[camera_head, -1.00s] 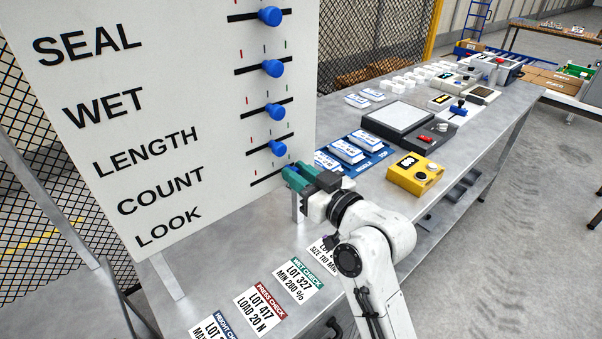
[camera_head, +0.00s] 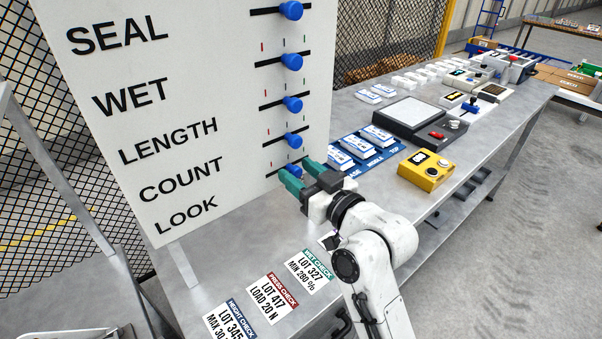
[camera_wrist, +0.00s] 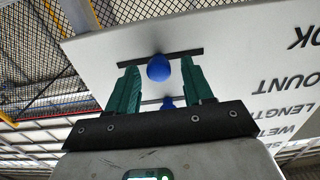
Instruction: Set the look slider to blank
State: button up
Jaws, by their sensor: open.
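The white board (camera_head: 190,130) carries a column of black slots with blue knobs, labelled SEAL, WET, LENGTH, COUNT and LOOK from top to bottom. The look slider's blue knob (camera_head: 294,170) is at the lowest slot, partly hidden by my gripper (camera_head: 300,174). In the wrist view the look knob (camera_wrist: 158,68) sits near the middle of its black slot (camera_wrist: 185,57), between the two green fingers of my open gripper (camera_wrist: 160,85). A gap shows on each side, and the fingers do not visibly touch the knob. The count knob (camera_wrist: 167,103) shows beyond it.
The metal table (camera_head: 235,252) runs below the board. Lot cards (camera_head: 271,297) lie at its front. A blue tray with white packs (camera_head: 352,150), a yellow box (camera_head: 426,170) and a grey-topped device (camera_head: 412,113) stand to the right of my gripper.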

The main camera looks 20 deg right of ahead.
jog(key=b+v, duration=0.2)
jog(key=v, duration=0.8)
jog(key=shift+s+d, duration=0.15)
jog(key=shift+s, duration=0.2)
jog(key=s+d+f+m+g+h, duration=0.1)
jog(key=s+f+g, duration=0.3)
jog(key=f, duration=0.5)
jog(key=s+d+f+m+g+h, duration=0.15)
jog(key=s+f+g, duration=0.3)
jog(key=f, duration=0.55)
jog(key=s+d+f+g+h, duration=0.1)
jog(key=s+f+g, duration=0.3)
jog(key=s, duration=0.5)
jog(key=s+d+f+m+g+h, duration=0.1)
jog(key=s+d+f+g+h, duration=0.1)
jog(key=s+f, duration=0.5)
jog(key=s+d+g, duration=0.1)
jog(key=s, duration=0.2)
jog(key=shift+g, duration=0.35)
jog(key=shift+a+m, duration=0.15)
jog(key=shift+m, duration=0.1)
jog(key=shift+c, duration=0.8)
